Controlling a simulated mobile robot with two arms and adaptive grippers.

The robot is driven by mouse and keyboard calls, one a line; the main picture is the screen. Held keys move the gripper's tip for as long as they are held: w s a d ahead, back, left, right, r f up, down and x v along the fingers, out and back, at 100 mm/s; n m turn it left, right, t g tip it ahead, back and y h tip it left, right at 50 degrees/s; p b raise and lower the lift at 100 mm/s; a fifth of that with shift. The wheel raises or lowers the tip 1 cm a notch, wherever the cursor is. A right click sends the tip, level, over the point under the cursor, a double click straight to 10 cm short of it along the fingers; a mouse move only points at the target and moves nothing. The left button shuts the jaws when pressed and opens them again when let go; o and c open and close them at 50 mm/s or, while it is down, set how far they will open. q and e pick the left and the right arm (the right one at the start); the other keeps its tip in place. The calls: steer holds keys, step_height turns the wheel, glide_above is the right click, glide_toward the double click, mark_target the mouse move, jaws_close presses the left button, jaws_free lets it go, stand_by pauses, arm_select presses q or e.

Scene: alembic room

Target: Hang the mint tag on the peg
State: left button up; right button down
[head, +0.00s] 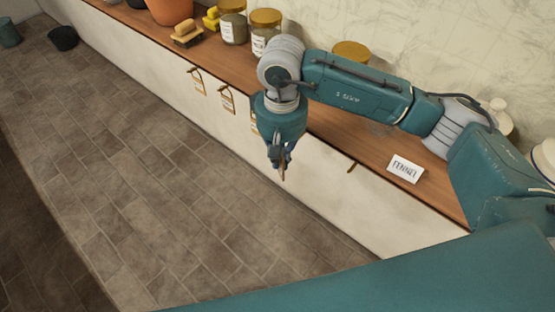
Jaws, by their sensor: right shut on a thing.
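My right gripper (281,165) points down in front of the counter's front face, left of a bare brass peg (352,167) near the counter's top edge. It is shut on a thin, brownish tag (282,175), seen almost edge-on. Its writing cannot be read, so I cannot tell by sight that it is the mint one. The held tag is apart from the bare peg. Other tags hang from pegs farther left, one tag (198,83) and another tag (227,100); a third is partly hidden by my gripper. My left gripper is out of view.
A white card reading FENNEL (405,168) lies on the wooden countertop (345,138). Jars (233,24), a brush (187,34) and an orange pot (170,10) stand farther left. The tiled floor (170,190) before the counter is clear.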

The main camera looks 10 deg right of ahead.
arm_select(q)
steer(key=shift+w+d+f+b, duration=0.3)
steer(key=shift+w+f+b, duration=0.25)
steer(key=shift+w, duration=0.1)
arm_select(e)
steer(key=shift+w+d+f, duration=0.15)
steer(key=shift+w+d, duration=0.5)
steer(key=shift+d, duration=0.15)
steer(key=shift+w+d+f, duration=0.1)
steer(key=shift+w+d, duration=0.55)
steer(key=shift+d, duration=0.15)
arm_select(q)
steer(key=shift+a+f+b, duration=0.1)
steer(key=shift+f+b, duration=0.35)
steer(key=shift+b, duration=0.05)
arm_select(e)
steer(key=shift+d, duration=0.1)
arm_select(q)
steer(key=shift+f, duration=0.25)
arm_select(e)
steer(key=shift+d+f, duration=0.1)
steer(key=shift+d, duration=0.1)
